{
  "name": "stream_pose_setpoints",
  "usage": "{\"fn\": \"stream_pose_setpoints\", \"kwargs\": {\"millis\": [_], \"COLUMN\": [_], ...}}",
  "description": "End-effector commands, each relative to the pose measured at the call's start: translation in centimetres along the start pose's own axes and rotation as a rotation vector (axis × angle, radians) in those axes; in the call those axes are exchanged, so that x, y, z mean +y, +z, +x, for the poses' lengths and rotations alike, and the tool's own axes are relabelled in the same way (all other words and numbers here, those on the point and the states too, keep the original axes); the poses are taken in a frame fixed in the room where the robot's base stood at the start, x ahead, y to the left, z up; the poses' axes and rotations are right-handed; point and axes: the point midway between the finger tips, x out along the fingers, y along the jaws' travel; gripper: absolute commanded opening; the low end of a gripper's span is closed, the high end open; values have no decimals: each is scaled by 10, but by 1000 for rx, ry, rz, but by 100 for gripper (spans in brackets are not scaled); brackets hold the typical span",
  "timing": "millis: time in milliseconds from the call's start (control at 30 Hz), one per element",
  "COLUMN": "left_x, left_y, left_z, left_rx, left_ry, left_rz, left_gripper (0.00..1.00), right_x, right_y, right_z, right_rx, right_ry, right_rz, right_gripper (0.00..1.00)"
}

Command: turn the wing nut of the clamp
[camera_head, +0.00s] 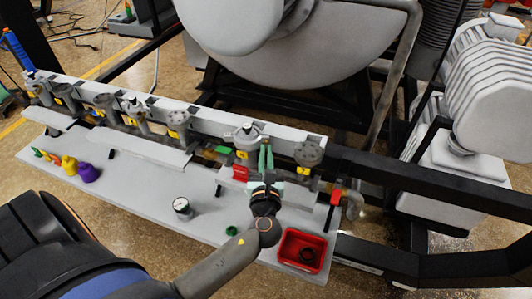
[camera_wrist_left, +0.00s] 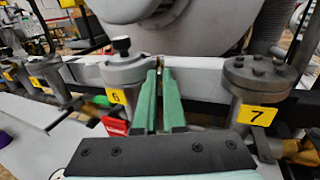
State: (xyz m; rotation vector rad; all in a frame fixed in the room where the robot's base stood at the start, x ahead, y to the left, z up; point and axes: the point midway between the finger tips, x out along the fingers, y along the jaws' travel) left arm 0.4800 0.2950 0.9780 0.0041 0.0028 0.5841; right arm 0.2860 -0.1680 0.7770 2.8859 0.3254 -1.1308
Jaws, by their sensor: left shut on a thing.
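My left gripper (camera_head: 265,145) reaches over the bench to the right side of the capped port labelled 6 (camera_head: 247,135). In the left wrist view its green fingers (camera_wrist_left: 161,72) are close together at the tips. A small brownish piece, apparently the wing nut (camera_wrist_left: 160,60), shows between the tips; the fingers hide most of it. The port with its clamp (camera_wrist_left: 122,70) stands just left of the fingers, with a black knob on top. I cannot make out the clamp's full outline. My right gripper is not in view.
A bolted port labelled 7 (camera_wrist_left: 255,75) stands close right of the fingers. A red tray (camera_head: 289,252) with dark rings, a round gauge (camera_head: 182,207), a green ring (camera_head: 232,231) and yellow and purple bottles (camera_head: 89,172) are on the grey bench (camera_head: 140,200).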

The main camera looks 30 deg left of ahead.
Motion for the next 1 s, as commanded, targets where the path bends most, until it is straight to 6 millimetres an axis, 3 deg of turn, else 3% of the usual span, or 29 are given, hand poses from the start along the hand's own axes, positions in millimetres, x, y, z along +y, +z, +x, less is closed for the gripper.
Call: {"fn": "stream_pose_setpoints", "kwargs": {"millis": [267,300,567,1000], "left_x": [0,0,0,2], "left_y": [2,2,1,0], "left_z": [0,0,0,1], "left_rx": [-4,-4,-3,-2], "left_ry": [0,0,0,5], "left_rz": [1,1,1,-3], "left_gripper": [0,9,38,39], "right_x": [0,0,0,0], "right_y": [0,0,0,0], "right_z": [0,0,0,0], "right_rx": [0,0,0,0], "right_ry": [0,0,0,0], "right_rz": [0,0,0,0], "right_gripper": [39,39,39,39]}}
